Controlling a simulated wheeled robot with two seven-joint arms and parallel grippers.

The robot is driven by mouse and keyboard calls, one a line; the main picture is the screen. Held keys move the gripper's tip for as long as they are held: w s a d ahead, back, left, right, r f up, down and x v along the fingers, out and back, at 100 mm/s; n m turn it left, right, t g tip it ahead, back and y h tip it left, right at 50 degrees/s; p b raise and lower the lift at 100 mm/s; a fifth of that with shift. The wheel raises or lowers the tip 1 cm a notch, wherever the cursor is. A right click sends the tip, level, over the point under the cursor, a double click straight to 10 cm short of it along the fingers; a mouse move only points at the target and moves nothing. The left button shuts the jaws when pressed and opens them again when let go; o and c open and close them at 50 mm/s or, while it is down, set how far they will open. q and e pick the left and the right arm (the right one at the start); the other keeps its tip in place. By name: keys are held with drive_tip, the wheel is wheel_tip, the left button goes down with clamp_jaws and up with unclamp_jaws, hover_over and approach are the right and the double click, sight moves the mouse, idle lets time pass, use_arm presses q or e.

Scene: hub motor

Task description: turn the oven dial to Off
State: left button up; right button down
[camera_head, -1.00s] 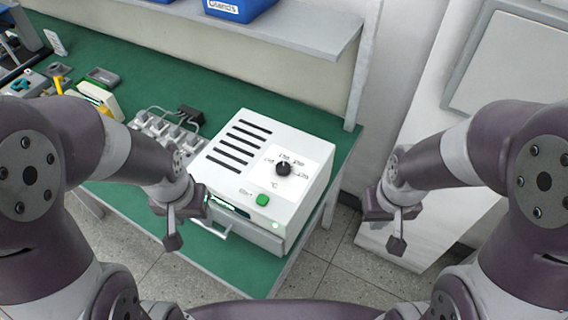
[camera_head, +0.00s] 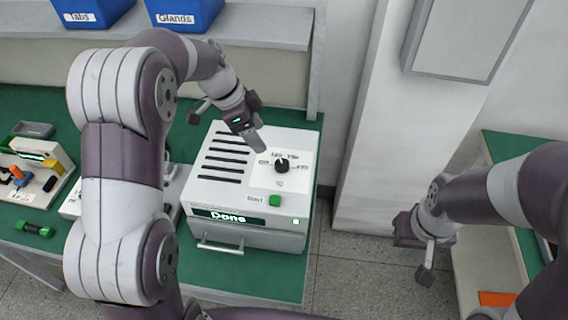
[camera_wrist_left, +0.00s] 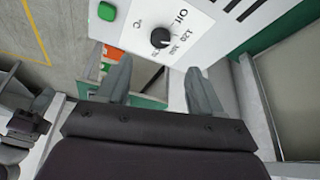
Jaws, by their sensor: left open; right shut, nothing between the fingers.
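The white oven (camera_head: 225,205) stands on the green bench. Its black dial (camera_head: 281,165) sits on a white label panel on the sloping top, with Off printed to its left and temperatures above and to its right. The dial's white mark points upward in the head view, away from Off. My left gripper (camera_head: 258,142) is open, above and left of the dial, not touching it. In the left wrist view the dial (camera_wrist_left: 160,38) lies beyond the two empty fingers (camera_wrist_left: 158,64). My right gripper (camera_head: 425,274) is shut and empty, right of the bench.
The oven has a green Start button (camera_head: 275,200), a display (camera_head: 228,217) reading Done and a front handle (camera_head: 220,247). A shelf (camera_head: 265,27) with blue bins (camera_head: 185,12) is behind. An orange item (camera_head: 497,299) lies at lower right. Floor is clear between.

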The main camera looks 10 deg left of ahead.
use_arm(q)
drive_tip(key=b, duration=0.4)
approach(281, 163)
drive_tip(key=x, duration=0.2)
drive_tip(key=shift+d+f, duration=0.15)
drive_tip(key=shift+f, duration=0.1)
drive_tip(key=shift+w+d+f+p, duration=0.2)
drive_tip(key=shift+d+f+p, duration=0.25)
drive_tip(key=shift+p, duration=0.65)
drive_tip(key=x, duration=0.3)
drive_tip(key=shift+s+a+f+p, duration=0.1)
drive_tip(key=shift+a+f+p, duration=0.1)
drive_tip(key=shift+f+p, duration=0.25)
drive_tip(key=shift+d+f, duration=0.35)
drive_tip(key=shift+f, duration=0.05)
drive_tip(key=shift+a, duration=0.1)
drive_tip(key=c, duration=1.1)
use_arm(e)
drive_tip(key=f, duration=0.2)
drive_tip(key=shift+w+d+f, duration=0.25)
drive_tip(key=shift+d+f, duration=0.05)
drive_tip(key=shift+d, duration=0.05)
